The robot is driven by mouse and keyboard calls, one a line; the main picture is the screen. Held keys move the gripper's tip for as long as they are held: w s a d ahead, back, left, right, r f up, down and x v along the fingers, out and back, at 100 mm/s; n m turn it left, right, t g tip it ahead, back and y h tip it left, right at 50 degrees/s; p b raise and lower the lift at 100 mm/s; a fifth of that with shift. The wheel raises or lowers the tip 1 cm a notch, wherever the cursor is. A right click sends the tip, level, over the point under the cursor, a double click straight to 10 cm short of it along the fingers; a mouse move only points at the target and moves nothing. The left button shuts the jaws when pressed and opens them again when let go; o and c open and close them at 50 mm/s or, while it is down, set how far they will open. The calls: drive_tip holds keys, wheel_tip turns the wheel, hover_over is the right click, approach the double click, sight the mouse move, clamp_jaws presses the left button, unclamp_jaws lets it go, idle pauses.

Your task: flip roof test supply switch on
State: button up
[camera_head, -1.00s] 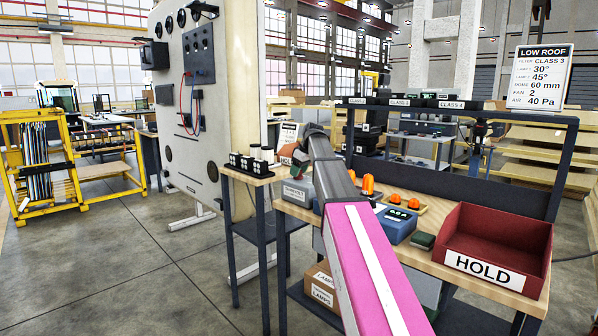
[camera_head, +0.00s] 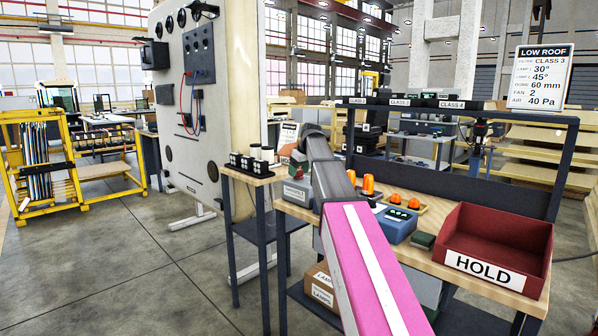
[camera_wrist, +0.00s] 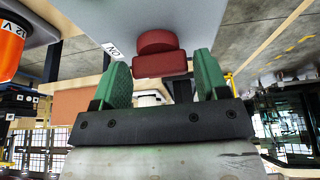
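In the wrist view a red switch handle (camera_wrist: 158,56), a round knob over a flat bar, stands out from a pale grey box (camera_wrist: 200,20). A small ON label (camera_wrist: 112,50) is on the box, left of the handle. My gripper (camera_wrist: 163,76) has two green fingers, open, one to each side of the handle's near end. Gaps show between both fingers and the red bar, so it is not gripped. In the head view my pink and grey arm reaches over the bench, and the gripper and switch are mostly hidden at its far end.
An orange lamp (camera_wrist: 10,48) stands close on the wrist view's left. In the head view the bench holds a blue device (camera_head: 396,225), orange lamps, and a red HOLD bin (camera_head: 496,245) at right. A small side table (camera_head: 247,171) with dark fittings is left of the arm.

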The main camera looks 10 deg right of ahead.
drive_tip(key=shift+o, duration=0.6)
drive_tip(key=v, duration=1)
drive_tip(key=shift+s+r, duration=0.15)
drive_tip(key=shift+r, duration=0.2)
drive_tip(key=shift+s+d, duration=0.1)
